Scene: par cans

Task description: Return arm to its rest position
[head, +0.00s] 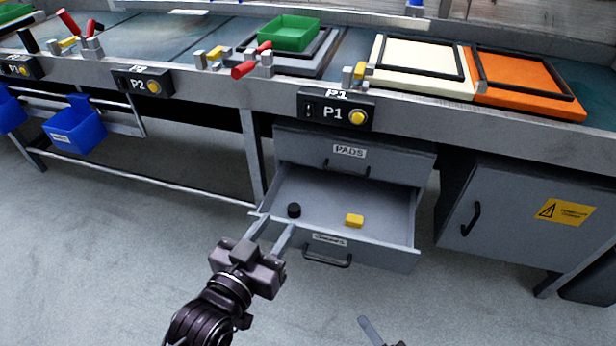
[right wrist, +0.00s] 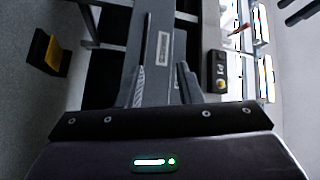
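My left gripper (head: 272,232) is in front of the open drawer's left front corner in the head view. Its two fingers are apart with nothing visible between them. I cannot tell whether it touches the drawer. My right gripper (head: 385,330) shows only in part at the bottom edge of the head view, in front of the drawer and apart from it. In the right wrist view its fingers (right wrist: 164,80) are spread with nothing held between them. The pulled-out lower drawer (head: 335,190) holds a black round piece (head: 294,210) and a yellow block (head: 354,220).
A shut drawer labelled PADS (head: 349,152) is above the open one. A grey cabinet (head: 510,205) stands at the right. The workbench carries a green tray (head: 288,34), a cream panel (head: 422,66) and an orange panel (head: 520,82). Blue bins (head: 75,125) hang at the left. The floor in front is clear.

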